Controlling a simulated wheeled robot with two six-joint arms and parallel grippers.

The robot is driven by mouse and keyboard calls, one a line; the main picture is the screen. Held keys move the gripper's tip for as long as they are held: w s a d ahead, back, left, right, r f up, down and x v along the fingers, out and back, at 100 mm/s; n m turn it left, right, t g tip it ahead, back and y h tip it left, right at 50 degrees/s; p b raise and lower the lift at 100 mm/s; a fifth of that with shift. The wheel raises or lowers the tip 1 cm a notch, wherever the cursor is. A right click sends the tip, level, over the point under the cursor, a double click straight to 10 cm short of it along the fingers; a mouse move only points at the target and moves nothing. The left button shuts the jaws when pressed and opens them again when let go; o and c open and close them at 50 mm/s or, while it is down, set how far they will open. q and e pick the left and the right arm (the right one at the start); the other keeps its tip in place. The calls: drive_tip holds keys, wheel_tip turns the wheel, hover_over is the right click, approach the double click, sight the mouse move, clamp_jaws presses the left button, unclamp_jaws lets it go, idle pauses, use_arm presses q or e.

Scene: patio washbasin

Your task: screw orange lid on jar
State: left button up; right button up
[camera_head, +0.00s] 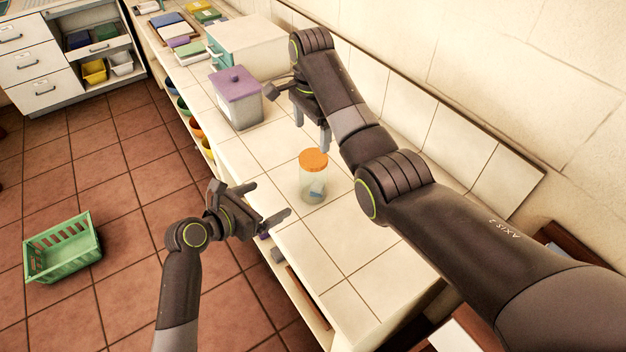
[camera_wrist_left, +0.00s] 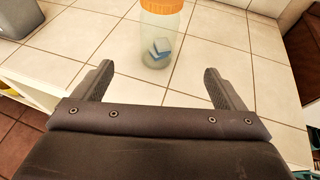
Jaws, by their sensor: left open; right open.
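The clear jar (camera_head: 312,188) stands upright on the tiled counter, with something blue inside. The orange lid (camera_head: 314,160) sits on top of the jar; whether it is threaded tight I cannot tell. In the left wrist view the jar (camera_wrist_left: 160,40) stands ahead of the fingers, and the lid (camera_wrist_left: 162,5) is cut by the top edge. My left gripper (camera_head: 270,202) is open and empty, left of the jar with its fingers pointing toward it. My right gripper (camera_head: 311,136) is open above and behind the jar, fingers pointing down, apart from the lid.
A grey canister with a purple lid (camera_head: 236,86) stands on the counter behind the jar. A white and teal box (camera_head: 258,47) is beyond it. The wall runs along the right. A green basket (camera_head: 62,246) is on the floor. The counter (camera_head: 345,308) in front of the jar is clear.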

sight(312, 178)
drive_tip(key=shift+w+d+f, duration=0.25)
drive_tip(key=shift+w+f, duration=0.15)
drive_tip(key=shift+w, duration=0.2)
use_arm(q)
drive_tip(key=x, duration=1.8)
drive_tip(key=shift+w+f, duration=0.15)
drive_tip(key=shift+w, duration=0.05)
use_arm(e)
drive_tip(key=shift+s+r, duration=0.1)
drive_tip(key=shift+s, duration=0.05)
use_arm(q)
drive_tip(key=c, duration=2)
use_arm(e)
drive_tip(key=n, duration=2.2)
